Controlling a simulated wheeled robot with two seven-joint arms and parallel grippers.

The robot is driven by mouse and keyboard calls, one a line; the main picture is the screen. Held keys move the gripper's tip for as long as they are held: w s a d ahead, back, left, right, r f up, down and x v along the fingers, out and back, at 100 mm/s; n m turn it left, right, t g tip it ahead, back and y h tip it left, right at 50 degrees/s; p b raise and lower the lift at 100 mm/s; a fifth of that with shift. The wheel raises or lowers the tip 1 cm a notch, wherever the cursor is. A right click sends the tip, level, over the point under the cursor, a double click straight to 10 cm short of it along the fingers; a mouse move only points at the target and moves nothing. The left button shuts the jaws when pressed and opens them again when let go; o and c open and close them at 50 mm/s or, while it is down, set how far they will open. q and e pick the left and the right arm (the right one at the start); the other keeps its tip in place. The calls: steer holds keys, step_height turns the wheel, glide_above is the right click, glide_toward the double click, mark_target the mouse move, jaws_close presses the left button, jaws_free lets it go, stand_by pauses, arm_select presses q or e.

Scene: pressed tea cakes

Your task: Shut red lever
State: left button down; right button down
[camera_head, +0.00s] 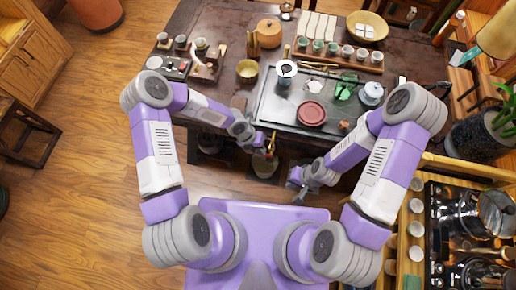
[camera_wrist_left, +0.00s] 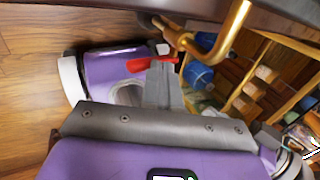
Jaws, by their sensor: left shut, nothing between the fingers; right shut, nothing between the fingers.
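The red lever (camera_wrist_left: 139,65) shows in the left wrist view, lying crosswise just beyond the fingertips of my left gripper (camera_wrist_left: 163,70). The fingers cover part of it, and I cannot tell whether they touch it. A brass pipe (camera_wrist_left: 229,35) curves beside it on the right. My left gripper (camera_head: 270,142) is shut and empty at the near edge of the dark table in the head view. I cannot make out the lever clearly there. My right gripper (camera_head: 296,188) is shut and empty, lower and to the right, in front of the table.
The dark table (camera_head: 218,17) holds a black tea tray (camera_head: 268,101) with a dark red tea cake (camera_head: 311,113), and several cups. A wooden shelf unit (camera_head: 408,190) stands at the right. Open wooden floor (camera_head: 90,150) lies to the left.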

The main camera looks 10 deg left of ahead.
arm_select(q)
steer(key=shift+d, duration=0.1)
steer(key=r+p, duration=0.1)
steer(key=r, duration=0.1)
steer(key=r+p, duration=0.1)
steer(key=r, duration=0.1)
steer(key=shift+d+p, duration=0.4)
steer(key=a+r+p, duration=0.1)
steer(key=a+r, duration=0.4)
steer(key=a, duration=0.3)
steer(key=shift+w+r, duration=0.25)
steer(key=shift+w, duration=0.15)
steer(key=shift+a, duration=0.1)
